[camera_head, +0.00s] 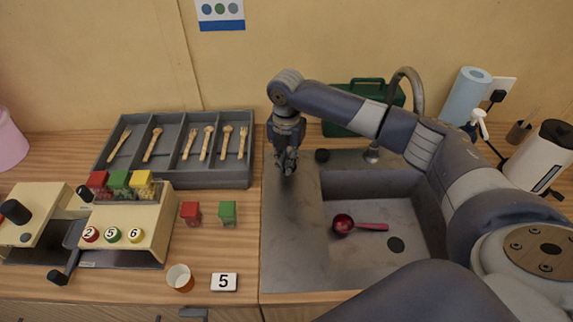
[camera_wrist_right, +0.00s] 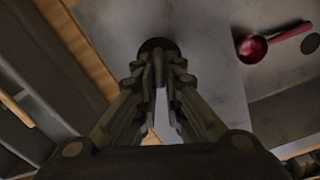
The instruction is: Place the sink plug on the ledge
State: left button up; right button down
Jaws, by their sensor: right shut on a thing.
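My right gripper (camera_head: 287,168) points down above the flat grey metal left of the sink basin. In the right wrist view its fingertips (camera_wrist_right: 158,62) are closed on a dark round thing that looks like the sink plug (camera_wrist_right: 157,44). In the head view I cannot make the plug out among the dark fingers. The flat metal ledge (camera_head: 295,240) beside the basin is bare; it also shows in the wrist view (camera_wrist_right: 205,60). I cannot tell the gap between plug and metal. My left gripper is not in view.
A red scoop (camera_head: 343,224) and the dark drain (camera_head: 396,244) are in the basin (camera_head: 360,260). A green box (camera_head: 345,127) stands behind. A cutlery tray (camera_head: 175,178) is at left.

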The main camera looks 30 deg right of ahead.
jog(key=shift+f+p, duration=0.3)
jog(key=shift+f, duration=0.8)
jog(key=shift+f, duration=0.1)
jog(key=shift+f, duration=0.1)
jog(key=c, duration=1.7)
grip_release()
notch_tip(320, 180, up, 12)
jog(key=b, duration=0.3)
jog(key=shift+r, duration=0.25)
